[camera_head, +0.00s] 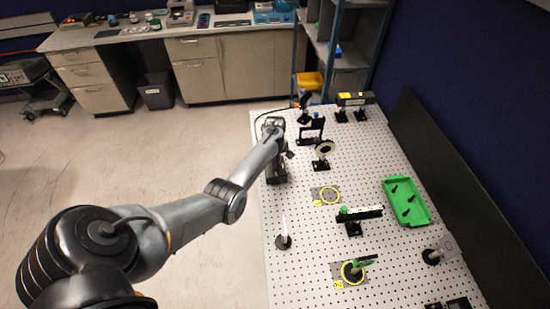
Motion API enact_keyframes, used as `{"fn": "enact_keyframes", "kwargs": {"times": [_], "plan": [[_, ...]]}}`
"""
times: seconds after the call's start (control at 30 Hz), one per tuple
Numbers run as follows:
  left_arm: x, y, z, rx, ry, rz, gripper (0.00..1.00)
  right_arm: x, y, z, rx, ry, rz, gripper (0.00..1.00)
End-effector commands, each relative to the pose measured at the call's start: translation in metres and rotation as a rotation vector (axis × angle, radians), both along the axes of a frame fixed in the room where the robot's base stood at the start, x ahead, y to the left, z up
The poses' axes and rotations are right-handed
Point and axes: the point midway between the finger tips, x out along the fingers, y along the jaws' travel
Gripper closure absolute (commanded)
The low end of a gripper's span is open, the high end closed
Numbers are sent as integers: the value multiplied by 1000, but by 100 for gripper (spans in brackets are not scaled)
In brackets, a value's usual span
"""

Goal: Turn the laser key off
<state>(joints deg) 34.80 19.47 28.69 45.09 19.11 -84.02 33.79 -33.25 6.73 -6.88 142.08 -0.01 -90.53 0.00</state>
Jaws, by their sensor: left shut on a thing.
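My left arm reaches from the lower left to the far left edge of the perforated optical table (300,250). My left gripper (279,172) is at its end, low over that edge. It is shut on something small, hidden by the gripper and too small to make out. I cannot pick out the laser key in this view. A dark box-shaped device with a yellow top (355,99), possibly the laser, stands on black posts at the table's far end. My right gripper is not in view.
Close right of my gripper stand a round black mount (323,153) and a square frame mount (312,130). A black panel (440,190) borders the right side.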

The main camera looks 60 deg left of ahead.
Motion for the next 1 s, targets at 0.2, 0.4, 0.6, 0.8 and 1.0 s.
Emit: {"fn": "enact_keyframes", "kwargs": {"times": [0.2,0.4,0.6,0.8,1.0], "plan": [[1,-1,2,-2,0,206,100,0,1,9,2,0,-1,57],[1,-1,1,-3,0,397,100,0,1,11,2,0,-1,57],[1,0,0,-1,-1,588,100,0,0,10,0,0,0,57],[1,0,0,-2,-1,776,100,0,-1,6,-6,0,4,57],[1,0,-1,-2,-1,951,100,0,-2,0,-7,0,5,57]]}}
